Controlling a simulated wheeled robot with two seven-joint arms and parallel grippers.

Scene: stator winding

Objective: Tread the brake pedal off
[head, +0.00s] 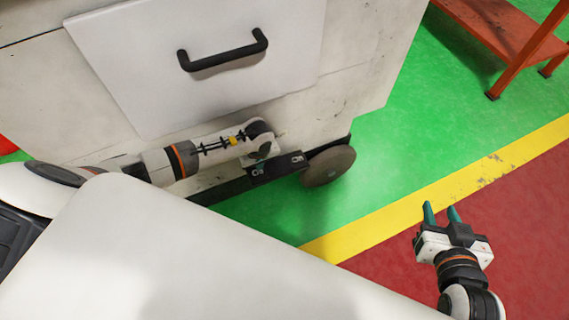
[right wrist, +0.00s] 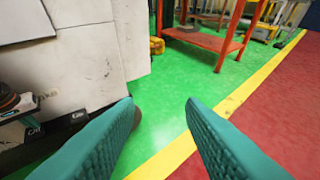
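The black brake pedal (head: 290,163) with white lettering sits low at the cabinet's bottom corner, beside the grey caster wheel (head: 328,166). My left gripper (head: 262,154) is low against the cabinet front, right at the left part of the pedal. Its fingers are mostly hidden, and I cannot tell whether they touch the pedal. My right gripper (head: 441,213) is empty, with its two teal fingers apart, over the red floor edge. These fingers also show in the right wrist view (right wrist: 160,115).
The white cabinet (head: 355,60) with a black drawer handle (head: 222,52) stands above the pedal. An orange-red metal stand (head: 510,45) is at the upper right. Green floor, a yellow line (head: 400,200) and red floor are open to the right.

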